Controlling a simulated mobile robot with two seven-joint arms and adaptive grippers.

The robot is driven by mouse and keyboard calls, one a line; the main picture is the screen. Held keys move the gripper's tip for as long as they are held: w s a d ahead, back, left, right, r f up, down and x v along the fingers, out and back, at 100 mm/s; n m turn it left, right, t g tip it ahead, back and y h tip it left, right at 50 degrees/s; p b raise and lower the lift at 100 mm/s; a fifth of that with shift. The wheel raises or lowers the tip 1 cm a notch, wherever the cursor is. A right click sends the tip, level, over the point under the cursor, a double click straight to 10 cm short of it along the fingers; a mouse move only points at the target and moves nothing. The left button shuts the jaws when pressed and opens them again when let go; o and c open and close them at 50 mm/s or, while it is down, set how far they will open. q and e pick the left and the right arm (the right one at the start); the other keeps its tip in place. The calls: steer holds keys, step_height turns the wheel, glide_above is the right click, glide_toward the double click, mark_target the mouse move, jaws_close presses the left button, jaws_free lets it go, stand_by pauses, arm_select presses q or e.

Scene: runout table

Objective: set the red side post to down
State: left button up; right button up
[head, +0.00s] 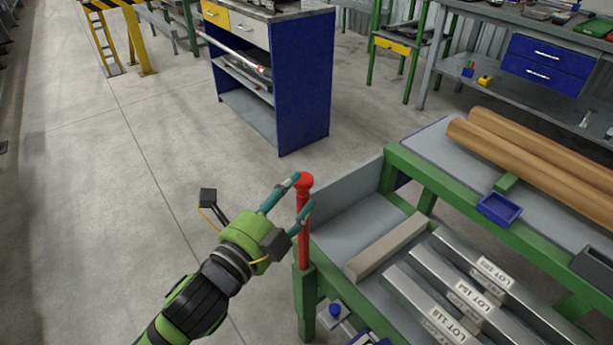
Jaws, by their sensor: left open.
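The red side post (304,232) stands upright at the near left corner of the green-framed runout table (376,320). It has a rounded red cap and its lower end sits in a green upright socket (304,300). My left gripper (297,192) is open, with its teal fingers reaching to the upper part of the post. One finger is at the cap's left and the other at the post's right, a little lower. I cannot tell whether either finger touches the post. My right gripper is not in view.
Several metal bars with lot labels (455,285) and a beige bar (386,246) lie on the table. A blue cabinet (303,85) stands beyond. The floor at left is clear.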

mark_target(297, 190)
arm_select(q)
steer(key=x, duration=0.3)
steer(key=shift+w+d, duration=0.15)
steer(key=shift+w, duration=0.1)
steer(key=shift+w+d, duration=0.1)
steer(key=shift+w, duration=0.15)
jaws_close()
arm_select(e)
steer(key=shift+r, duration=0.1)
